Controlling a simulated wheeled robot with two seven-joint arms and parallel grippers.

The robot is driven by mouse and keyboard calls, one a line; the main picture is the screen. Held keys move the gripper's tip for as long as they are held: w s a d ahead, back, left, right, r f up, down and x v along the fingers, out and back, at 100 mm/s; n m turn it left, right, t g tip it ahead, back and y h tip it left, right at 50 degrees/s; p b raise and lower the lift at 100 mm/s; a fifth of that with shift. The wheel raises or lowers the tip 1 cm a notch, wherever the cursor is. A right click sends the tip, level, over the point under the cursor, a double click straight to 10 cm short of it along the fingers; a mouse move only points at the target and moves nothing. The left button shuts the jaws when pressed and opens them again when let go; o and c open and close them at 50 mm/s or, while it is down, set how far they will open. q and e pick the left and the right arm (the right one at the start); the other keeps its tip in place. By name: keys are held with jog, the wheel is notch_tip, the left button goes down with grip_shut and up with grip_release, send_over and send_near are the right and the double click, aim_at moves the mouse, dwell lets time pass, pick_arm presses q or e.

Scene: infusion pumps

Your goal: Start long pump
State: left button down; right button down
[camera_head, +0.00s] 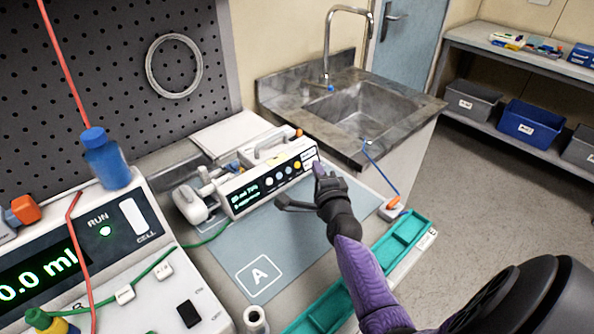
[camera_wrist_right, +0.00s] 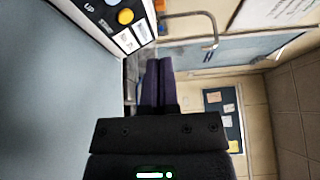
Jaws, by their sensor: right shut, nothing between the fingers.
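The long pump (camera_head: 268,183) is a white, low, long unit with a lit green display at its left and a row of coloured round buttons to the right. It stands at the back of a grey-blue mat (camera_head: 300,235) marked A. My right gripper (camera_head: 318,168) is shut and empty at the right end of the pump's front; I cannot tell whether it touches. In the right wrist view the purple fingers (camera_wrist_right: 157,85) are together, beside the pump's panel (camera_wrist_right: 125,18) with its yellow button. My left gripper is not in view.
A large pump console (camera_head: 95,265) with a RUN light stands at the front left, with a blue-capped bottle (camera_head: 107,158) on it. A teal tray (camera_head: 400,245) lies along the bench's front edge. A sink (camera_head: 360,105) is behind.

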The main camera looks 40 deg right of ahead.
aim_at(300, 156)
jog(key=w, duration=0.1)
jog(key=w+f+b, duration=0.1)
jog(key=w, duration=0.1)
jog(key=shift+a+f+b, duration=0.1)
jog(key=shift+f+b, duration=0.2)
jog(key=shift+w, duration=0.2)
dwell(0.7)
jog(key=shift+w, duration=0.1)
dwell(0.8)
jog(key=shift+w+f+b, duration=0.1)
jog(key=shift+w+b, duration=0.2)
jog(key=shift+b, duration=0.05)
